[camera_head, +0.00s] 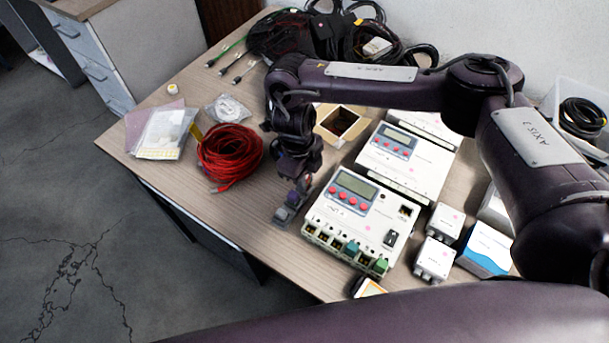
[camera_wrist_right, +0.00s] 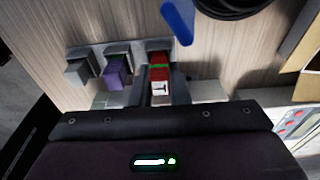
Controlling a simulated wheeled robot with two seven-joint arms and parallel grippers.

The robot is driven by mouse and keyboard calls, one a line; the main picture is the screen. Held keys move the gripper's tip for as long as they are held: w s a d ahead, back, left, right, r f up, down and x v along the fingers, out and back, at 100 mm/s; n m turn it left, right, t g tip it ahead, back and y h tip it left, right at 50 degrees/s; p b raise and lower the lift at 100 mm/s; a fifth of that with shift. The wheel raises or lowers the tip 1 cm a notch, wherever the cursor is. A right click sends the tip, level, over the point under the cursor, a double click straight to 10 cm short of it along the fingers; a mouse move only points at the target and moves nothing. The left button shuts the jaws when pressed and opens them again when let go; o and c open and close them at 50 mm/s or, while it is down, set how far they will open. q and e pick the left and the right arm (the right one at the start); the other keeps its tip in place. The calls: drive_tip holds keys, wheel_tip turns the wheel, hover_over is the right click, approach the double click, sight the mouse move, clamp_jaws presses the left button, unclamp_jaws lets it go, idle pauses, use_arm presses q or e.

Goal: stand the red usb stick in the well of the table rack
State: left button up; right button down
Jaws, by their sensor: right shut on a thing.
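The red usb stick (camera_wrist_right: 158,74), with a green band and a white label, is between the fingers of my right gripper (camera_wrist_right: 161,90) in the right wrist view. The gripper is shut on it. The grey table rack (camera_wrist_right: 80,69) shows as a row of blocks beyond the fingers; a purple stick (camera_wrist_right: 115,76) is at its middle block. The red stick lines up with the rightmost block, but I cannot tell if its end is inside the well. In the head view my right gripper (camera_head: 291,205) points down at the table, left of the white meter box. My left gripper is out of view.
The white meter box (camera_head: 358,215) stands close to the right of the gripper. A red cable coil (camera_head: 230,154) lies to the left, and an open cardboard box (camera_head: 341,124) behind. A blue object (camera_wrist_right: 180,22) lies beyond the rack. Bare table lies front left.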

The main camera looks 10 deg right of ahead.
drive_tip(key=shift+f, duration=0.15)
drive_tip(key=c, duration=1.3)
unclamp_jaws()
drive_tip(key=shift+o, duration=0.8)
wheel_tip(320, 180, up, 7)
drive_tip(key=p, duration=0.6)
